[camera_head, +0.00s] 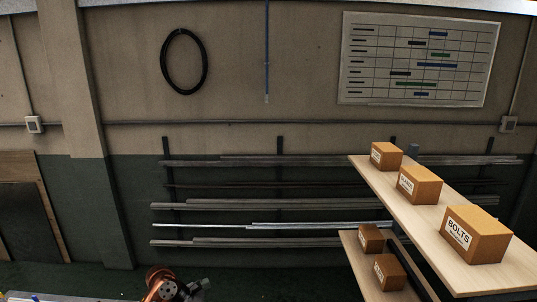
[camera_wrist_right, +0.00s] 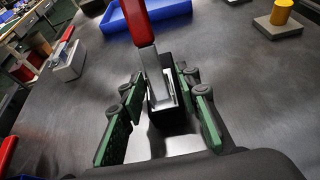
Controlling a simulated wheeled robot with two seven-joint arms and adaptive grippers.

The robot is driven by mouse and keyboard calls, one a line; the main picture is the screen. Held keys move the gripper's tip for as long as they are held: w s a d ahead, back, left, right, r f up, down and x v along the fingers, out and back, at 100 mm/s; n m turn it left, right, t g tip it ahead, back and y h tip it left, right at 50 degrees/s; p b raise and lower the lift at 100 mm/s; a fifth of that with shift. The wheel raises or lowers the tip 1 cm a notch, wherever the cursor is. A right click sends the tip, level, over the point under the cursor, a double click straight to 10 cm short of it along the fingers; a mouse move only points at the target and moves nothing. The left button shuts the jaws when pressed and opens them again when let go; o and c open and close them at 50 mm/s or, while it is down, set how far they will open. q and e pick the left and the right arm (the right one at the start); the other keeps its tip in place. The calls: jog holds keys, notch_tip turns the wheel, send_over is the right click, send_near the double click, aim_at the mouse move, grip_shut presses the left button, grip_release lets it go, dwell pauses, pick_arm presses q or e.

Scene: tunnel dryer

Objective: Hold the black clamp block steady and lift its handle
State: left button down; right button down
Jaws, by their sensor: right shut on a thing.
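In the right wrist view the black clamp block (camera_wrist_right: 168,118) stands on the dark metal table, between the green-padded fingers of my right gripper (camera_wrist_right: 160,98). The gripper is shut on the block, with a pad on either side. The clamp's handle, with a red grip (camera_wrist_right: 131,16) and a pale metal lever (camera_wrist_right: 150,62), extends from the block toward the top of the picture. The grip's end is cut off by the frame. My left gripper shows in neither view, and the head view does not show the clamp.
A blue tray (camera_wrist_right: 160,11) lies behind the handle. A grey block with a red-handled part (camera_wrist_right: 68,62) stands at left. A yellow cylinder (camera_wrist_right: 281,12) sits on a grey plate at right. In the head view, boxes, including one labelled BOLTS (camera_head: 475,236), stand on shelves at right.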

jog(key=c, duration=1.8)
grip_release()
jog(key=shift+s+d+f, duration=0.1)
jog(key=shift+f, duration=0.15)
jog(key=o, duration=0.4)
jog(key=shift+r, duration=0.15)
